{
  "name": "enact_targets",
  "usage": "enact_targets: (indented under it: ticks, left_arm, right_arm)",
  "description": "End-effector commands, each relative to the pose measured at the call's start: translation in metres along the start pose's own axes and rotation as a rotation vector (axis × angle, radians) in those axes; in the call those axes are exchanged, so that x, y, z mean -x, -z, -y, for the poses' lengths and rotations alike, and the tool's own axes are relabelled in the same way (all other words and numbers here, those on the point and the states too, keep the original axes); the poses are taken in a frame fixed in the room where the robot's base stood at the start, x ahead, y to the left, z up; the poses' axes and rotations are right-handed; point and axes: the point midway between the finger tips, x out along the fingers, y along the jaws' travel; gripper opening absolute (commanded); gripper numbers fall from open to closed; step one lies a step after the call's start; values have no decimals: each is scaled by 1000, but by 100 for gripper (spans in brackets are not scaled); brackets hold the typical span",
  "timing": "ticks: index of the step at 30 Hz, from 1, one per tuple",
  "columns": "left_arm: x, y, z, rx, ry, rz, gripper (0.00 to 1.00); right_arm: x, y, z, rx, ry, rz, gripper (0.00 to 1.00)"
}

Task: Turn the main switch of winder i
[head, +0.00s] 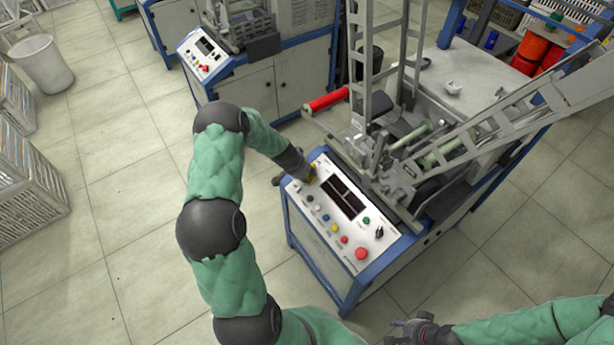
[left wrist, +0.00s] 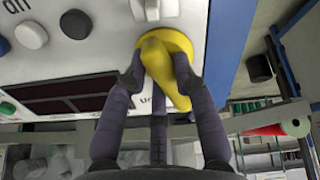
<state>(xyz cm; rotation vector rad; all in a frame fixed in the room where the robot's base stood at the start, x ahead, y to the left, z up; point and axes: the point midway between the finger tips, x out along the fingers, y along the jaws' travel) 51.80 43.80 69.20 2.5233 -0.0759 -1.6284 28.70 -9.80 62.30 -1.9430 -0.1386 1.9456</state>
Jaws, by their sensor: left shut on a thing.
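The winder in front of me has a white sloped control panel (head: 309,218) with a dark display, coloured buttons and a black knob. Its main switch is a yellow rotary handle on a yellow round plate (left wrist: 178,43), at the panel's far left corner in the head view. My left gripper (head: 307,175) reaches that corner and mostly hides the switch there. In the left wrist view its fingers (left wrist: 162,82) are shut on the yellow handle (left wrist: 155,57), one on each side. The handle sits slanted in that view. My right gripper (head: 413,329) is low at the front, away from the panel; its finger opening is unclear.
A red emergency button (head: 361,253) sits at the panel's near end. The winder's metal frame and a red roll (head: 328,100) rise behind the panel. A second winder (head: 205,55) stands further back. Wire crates and a white bin (head: 43,64) line the left; the floor between is clear.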

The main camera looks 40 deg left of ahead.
Motion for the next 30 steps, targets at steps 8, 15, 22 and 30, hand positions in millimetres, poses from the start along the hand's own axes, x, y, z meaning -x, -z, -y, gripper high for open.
enact_targets:
  ticks: [8,15,22,30]
  left_arm:
    - [0,1,1,138,1,0,0]
    - [0,1,1,189,2,0,0]
    - [0,1,1,199,2,0,0]
    - [0,1,1,199,2,0,38]
  right_arm:
    - [2,0,1,0,0,0,40]
    - [2,0,1,0,0,0,40]
    - [2,0,1,0,0,0,40]
    - [2,0,1,0,0,0,40]
